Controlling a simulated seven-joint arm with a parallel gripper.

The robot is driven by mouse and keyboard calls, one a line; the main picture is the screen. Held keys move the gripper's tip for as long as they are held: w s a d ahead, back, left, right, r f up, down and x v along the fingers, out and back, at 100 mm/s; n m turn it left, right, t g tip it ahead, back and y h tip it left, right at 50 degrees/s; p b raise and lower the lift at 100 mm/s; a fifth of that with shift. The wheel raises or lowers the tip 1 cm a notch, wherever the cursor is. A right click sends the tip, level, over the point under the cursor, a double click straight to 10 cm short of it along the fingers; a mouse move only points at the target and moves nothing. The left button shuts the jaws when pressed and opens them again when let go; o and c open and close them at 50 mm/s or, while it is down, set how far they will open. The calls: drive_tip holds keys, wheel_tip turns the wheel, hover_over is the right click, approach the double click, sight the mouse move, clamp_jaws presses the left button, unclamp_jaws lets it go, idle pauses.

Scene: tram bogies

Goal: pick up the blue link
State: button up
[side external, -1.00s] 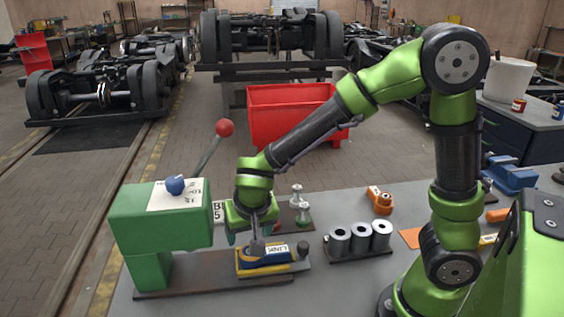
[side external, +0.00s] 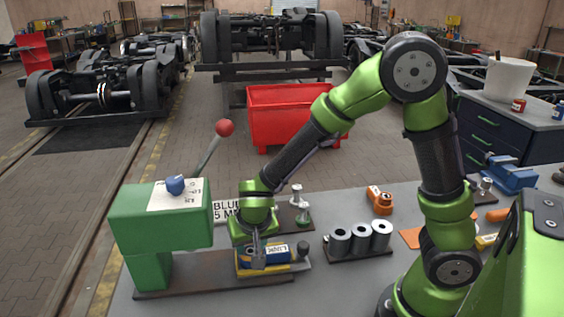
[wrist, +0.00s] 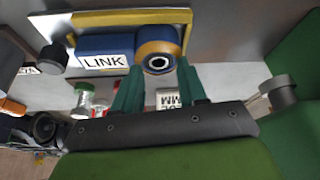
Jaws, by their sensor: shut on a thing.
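The blue link (side external: 275,256) carries a white LINK label and sits at the yellow-edged holder on the bench fixture. It also shows in the wrist view (wrist: 91,45), with its round end, a dark-centred bush, between my teal fingertips. My gripper (side external: 257,262) points down over the link's left end. In the wrist view my gripper (wrist: 160,64) is shut on that round end, one finger on each side. I cannot tell whether the link touches the holder. The yellow holder (wrist: 130,16) edge shows behind the link.
A green press (side external: 160,225) with a red-knobbed lever stands close left of my gripper. Several grey rollers (side external: 360,240) stand on a rack to the right. An orange part (side external: 380,202) lies behind them. A red bin (side external: 280,110) stands beyond the bench.

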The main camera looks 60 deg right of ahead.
clamp_jaws()
idle(0.9)
